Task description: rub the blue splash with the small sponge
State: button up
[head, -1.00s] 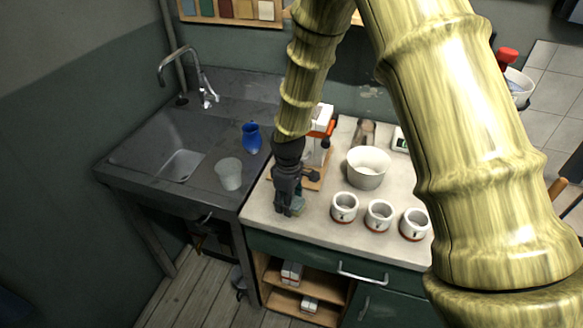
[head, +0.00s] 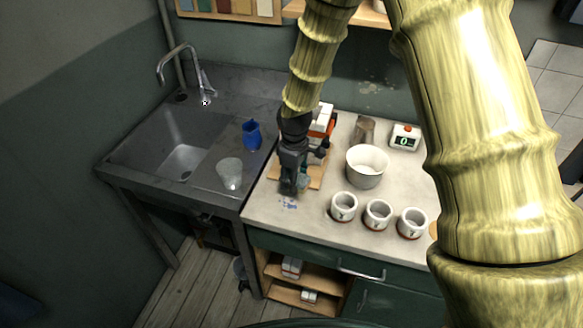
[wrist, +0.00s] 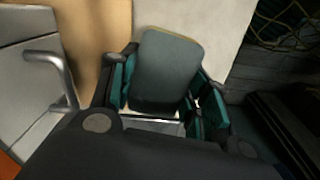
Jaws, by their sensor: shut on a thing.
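The blue splash (head: 289,204) is a patch of small blue marks on the pale worktop, near its left front part. My gripper (head: 293,188) is just behind the splash in the head view, pointing down. In the wrist view, my gripper (wrist: 165,88) is shut on the small sponge (wrist: 168,68), a grey-green block with a yellowish edge, held between the teal finger pads. The splash does not show in the wrist view. I cannot tell whether the sponge touches the worktop.
A wooden board (head: 316,182) with a white and orange item lies just behind and right of my gripper. A white bowl (head: 366,166) and three white cups, one of them here (head: 344,206), stand to the right. The sink (head: 165,145), a blue jug (head: 251,135) and a clear cup (head: 229,173) are left.

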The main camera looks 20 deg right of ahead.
jog(key=shift+r+p, duration=0.5)
jog(key=shift+r, duration=0.65)
jog(key=shift+s+a, duration=0.1)
